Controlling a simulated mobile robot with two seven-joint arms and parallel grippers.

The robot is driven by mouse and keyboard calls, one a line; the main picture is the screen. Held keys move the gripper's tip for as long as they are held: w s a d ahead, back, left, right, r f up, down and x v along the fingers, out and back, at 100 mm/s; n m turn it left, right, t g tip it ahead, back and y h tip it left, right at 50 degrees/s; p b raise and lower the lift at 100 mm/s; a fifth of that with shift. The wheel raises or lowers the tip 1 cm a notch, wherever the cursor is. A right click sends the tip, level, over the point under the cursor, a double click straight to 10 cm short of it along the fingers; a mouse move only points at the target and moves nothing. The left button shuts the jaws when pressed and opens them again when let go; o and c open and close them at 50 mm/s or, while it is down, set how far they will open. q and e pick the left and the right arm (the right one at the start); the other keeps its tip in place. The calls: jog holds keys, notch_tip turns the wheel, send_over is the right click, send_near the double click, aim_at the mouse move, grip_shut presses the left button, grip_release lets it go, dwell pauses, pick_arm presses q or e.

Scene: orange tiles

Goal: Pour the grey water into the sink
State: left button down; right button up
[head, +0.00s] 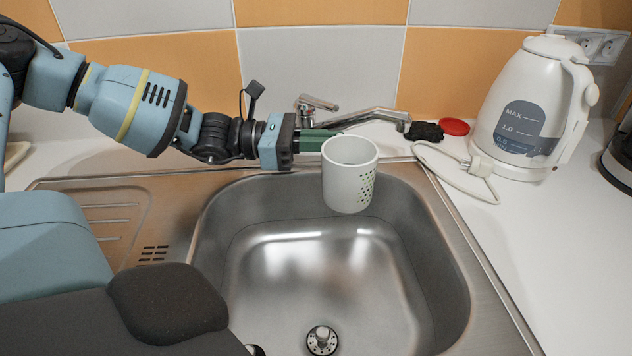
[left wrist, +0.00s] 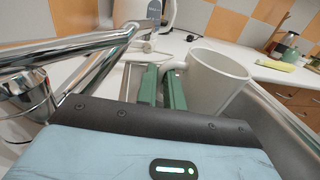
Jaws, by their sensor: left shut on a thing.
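A white cup (head: 350,185) with a pattern of small green dots is held upright over the back part of the metal sink (head: 215,225). My left gripper (head: 322,140), with green fingers, is shut on the cup's left side, seemingly at its handle. In the left wrist view, the fingers (left wrist: 163,80) are beside the cup (left wrist: 217,78), close to its handle. The cup's inside looks shaded grey; I cannot make out a water surface. The sink floor shows a drain (head: 322,340) and no clear pool. My right gripper is not in view.
A chrome faucet (head: 365,116) runs behind the cup and close to my left gripper. A white kettle (head: 532,105) with its cord stands on the counter at right. A black sponge (head: 424,131) and a red round item (head: 454,127) lie behind the sink. The basin is open.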

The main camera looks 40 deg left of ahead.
aim_at(329, 150)
pick_arm(q)
jog(key=m, duration=0.1)
jog(key=s+m, duration=0.1)
jog(key=s+d+m+h+p, duration=0.1)
jog(key=shift+s+r+m+t, duration=0.25)
jog(key=shift+r+m+t, duration=0.05)
jog(key=shift+s+d+m+h+p, duration=0.2)
jog(key=shift+s+m+p, duration=0.05)
jog(key=shift+s+m, duration=0.25)
jog(key=shift+s+d+m+h+p, duration=0.2)
jog(key=shift+s+m, duration=0.15)
jog(key=shift+m, duration=0.15)
jog(key=s+m+p, duration=0.1)
jog(key=m, duration=0.1)
jog(key=s+d+r+m+h+p, duration=0.1)
jog(key=m, duration=0.1)
jog(key=s+r+m+h+p, duration=0.1)
jog(key=m, duration=0.1)
jog(key=shift+s+d+r, duration=0.2)
jog(key=shift+s, duration=0.05)
jog(key=shift+m+g, duration=0.3)
jog(key=shift+g, duration=0.1)
